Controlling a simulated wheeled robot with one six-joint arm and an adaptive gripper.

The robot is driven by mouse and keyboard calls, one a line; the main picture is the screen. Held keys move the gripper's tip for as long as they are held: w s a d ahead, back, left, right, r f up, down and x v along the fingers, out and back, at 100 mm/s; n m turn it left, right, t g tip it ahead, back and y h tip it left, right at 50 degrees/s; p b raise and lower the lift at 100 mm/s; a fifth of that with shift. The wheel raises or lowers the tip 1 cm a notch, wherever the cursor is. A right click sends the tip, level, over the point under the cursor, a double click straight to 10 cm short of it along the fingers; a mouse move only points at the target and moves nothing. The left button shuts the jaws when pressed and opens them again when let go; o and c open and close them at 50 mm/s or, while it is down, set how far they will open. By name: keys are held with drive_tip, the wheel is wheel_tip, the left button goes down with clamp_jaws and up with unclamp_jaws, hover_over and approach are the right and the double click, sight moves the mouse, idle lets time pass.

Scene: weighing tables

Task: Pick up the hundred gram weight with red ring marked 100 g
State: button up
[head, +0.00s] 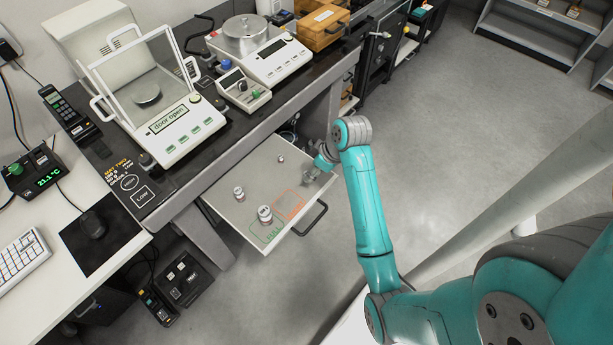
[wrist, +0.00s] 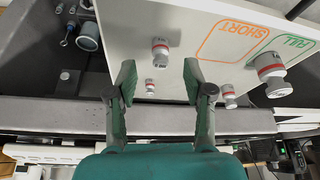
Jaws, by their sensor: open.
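Several metal weights with red rings stand upright on a pale pull-out board; their marks are too small to read, so I cannot tell which is 100 g. The largest weight (head: 264,214) (wrist: 271,72) is by the green FULL outline. A medium one (head: 239,192) (wrist: 229,96) and a small one (head: 281,158) (wrist: 149,87) stand behind it. Another medium weight (wrist: 160,50) shows between and beyond my fingertips in the wrist view; in the head view my gripper largely hides that spot. My gripper (head: 313,175) (wrist: 158,76) is open and empty above the board.
The board (head: 222,203) has a dark front handle (head: 312,219) and an orange SHORT outline. Behind it runs a dark bench with a balance with an open glass frame (head: 177,128) and a second scale (head: 272,62).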

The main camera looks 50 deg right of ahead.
sight(307, 173)
drive_tip(key=x, duration=0.4)
drive_tip(key=shift+w+a+r, duration=0.1)
drive_tip(key=shift+w+a, duration=0.05)
drive_tip(key=shift+w, duration=0.3)
drive_tip(key=shift+w+f, duration=0.2)
drive_tip(key=shift+f, duration=0.35)
clamp_jaws()
